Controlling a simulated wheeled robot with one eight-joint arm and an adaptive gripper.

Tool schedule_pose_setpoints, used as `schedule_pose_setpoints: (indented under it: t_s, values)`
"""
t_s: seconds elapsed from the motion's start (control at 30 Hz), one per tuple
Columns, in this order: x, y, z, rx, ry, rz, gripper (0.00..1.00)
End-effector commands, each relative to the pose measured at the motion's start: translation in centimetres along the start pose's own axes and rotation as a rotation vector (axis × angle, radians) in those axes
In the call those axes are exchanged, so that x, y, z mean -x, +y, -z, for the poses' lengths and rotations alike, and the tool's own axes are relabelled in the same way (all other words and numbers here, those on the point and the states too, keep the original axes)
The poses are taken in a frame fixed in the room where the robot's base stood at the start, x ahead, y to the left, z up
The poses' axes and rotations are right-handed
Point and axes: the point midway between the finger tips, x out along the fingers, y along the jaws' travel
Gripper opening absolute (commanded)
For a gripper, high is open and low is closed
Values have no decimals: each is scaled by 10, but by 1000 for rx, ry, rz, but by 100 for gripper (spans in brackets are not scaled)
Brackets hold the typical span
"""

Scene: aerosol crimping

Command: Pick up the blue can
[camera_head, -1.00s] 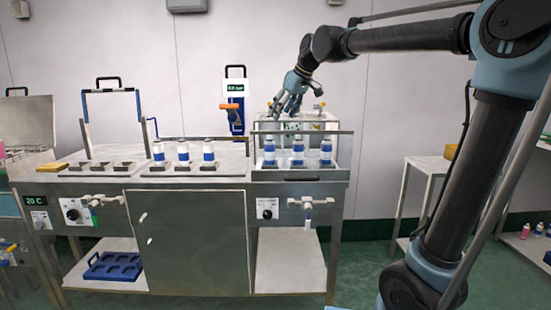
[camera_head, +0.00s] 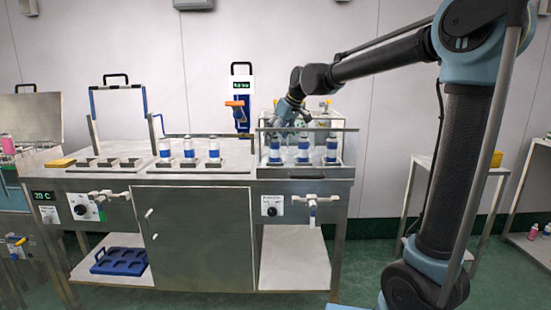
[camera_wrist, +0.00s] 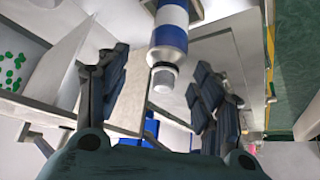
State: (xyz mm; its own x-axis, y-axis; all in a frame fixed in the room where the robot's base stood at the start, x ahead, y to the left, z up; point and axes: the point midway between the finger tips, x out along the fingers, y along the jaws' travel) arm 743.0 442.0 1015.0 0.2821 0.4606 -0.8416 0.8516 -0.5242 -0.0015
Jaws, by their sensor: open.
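Several white cans with blue bands stand upright on the bench. Three are in the left holder, one of them this can (camera_head: 188,149). Three more stand in the framed station at right: a left can (camera_head: 275,151), a middle can (camera_head: 303,150) and a right can (camera_head: 331,149). My gripper (camera_head: 292,118) is open above this station, near the left and middle cans. In the wrist view, one blue-banded can (camera_wrist: 169,38) with a pale cap lies ahead, its cap near the gap between the open fingers (camera_wrist: 160,92). I cannot tell which can it is.
A metal rail (camera_head: 340,130) crosses above the right-hand cans, close to my gripper. A blue gauge device (camera_head: 242,100) with an orange handle stands behind the bench. A blue tray (camera_head: 118,262) lies on the lower shelf. The left holder's empty slots are clear.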

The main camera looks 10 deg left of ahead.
Motion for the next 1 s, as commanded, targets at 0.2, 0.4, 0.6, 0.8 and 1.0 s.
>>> schedule_pose_setpoints:
  t_s: [0.2,0.4,0.6,0.8,1.0]
  values:
    - [-24,-3,3,1,0,0,60]
    - [-47,-3,4,1,0,0,60]
    - [-49,-3,4,1,0,0,60]
    - [-49,-4,4,1,0,0,24]
    - [-49,-4,4,2,0,1,0]
